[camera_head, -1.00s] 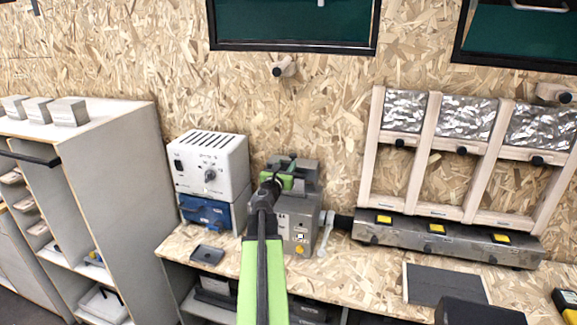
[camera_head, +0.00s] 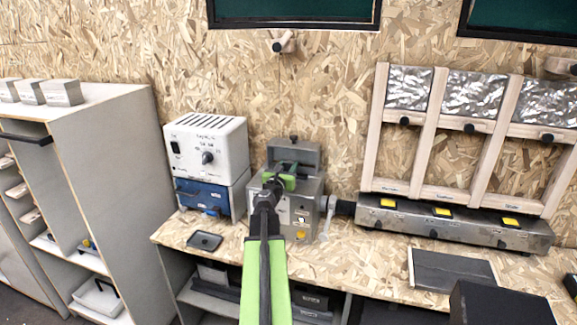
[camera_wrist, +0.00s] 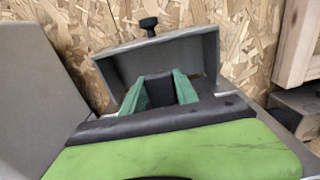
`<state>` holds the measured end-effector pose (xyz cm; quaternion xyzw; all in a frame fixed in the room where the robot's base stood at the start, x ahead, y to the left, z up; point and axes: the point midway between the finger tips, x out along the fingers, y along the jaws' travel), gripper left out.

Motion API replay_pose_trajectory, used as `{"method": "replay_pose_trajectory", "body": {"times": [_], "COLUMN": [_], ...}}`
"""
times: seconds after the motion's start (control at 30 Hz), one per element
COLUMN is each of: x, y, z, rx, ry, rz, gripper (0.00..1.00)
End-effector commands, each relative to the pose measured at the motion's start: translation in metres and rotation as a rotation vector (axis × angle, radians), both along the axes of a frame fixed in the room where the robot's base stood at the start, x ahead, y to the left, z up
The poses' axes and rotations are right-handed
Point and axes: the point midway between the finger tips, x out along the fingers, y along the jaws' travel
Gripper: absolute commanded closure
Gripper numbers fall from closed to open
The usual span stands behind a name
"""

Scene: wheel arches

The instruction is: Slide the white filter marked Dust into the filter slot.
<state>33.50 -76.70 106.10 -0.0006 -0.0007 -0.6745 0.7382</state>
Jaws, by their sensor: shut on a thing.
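My gripper (camera_head: 285,172) is over the top of a grey housing (camera_head: 312,188) on the bench. In the wrist view its two green fingers (camera_wrist: 160,90) are shut on a dark thing, mostly hidden, that I cannot identify. Behind them a grey lid (camera_head: 304,154) stands raised, with a black knob on its edge; it also shows in the wrist view (camera_wrist: 200,52). No Dust marking is legible, and I cannot make out the white filter or the filter slot; my gripper and arm hide much of the housing.
A white control box (camera_head: 206,148) on a blue unit (camera_head: 203,197) stands left of the housing. A small black tray (camera_head: 205,241) lies in front. A pipe and lever (camera_head: 328,215) are right, beside a wooden frame rack (camera_head: 430,150). Pale blocks (camera_head: 62,92) sit on the left cabinet.

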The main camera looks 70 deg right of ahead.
Motion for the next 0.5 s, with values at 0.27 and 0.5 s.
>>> {"method": "replay_pose_trajectory", "body": {"times": [0.27,0.5], "x": [0.0007,0.0017], "y": [0.0029,0.0040], "z": [-0.0028,-0.0035], "rx": [0.002,0.002], "ry": [0.000,-0.001], "rz": [0.001,0.002], "gripper": [0.39,0.39]}}
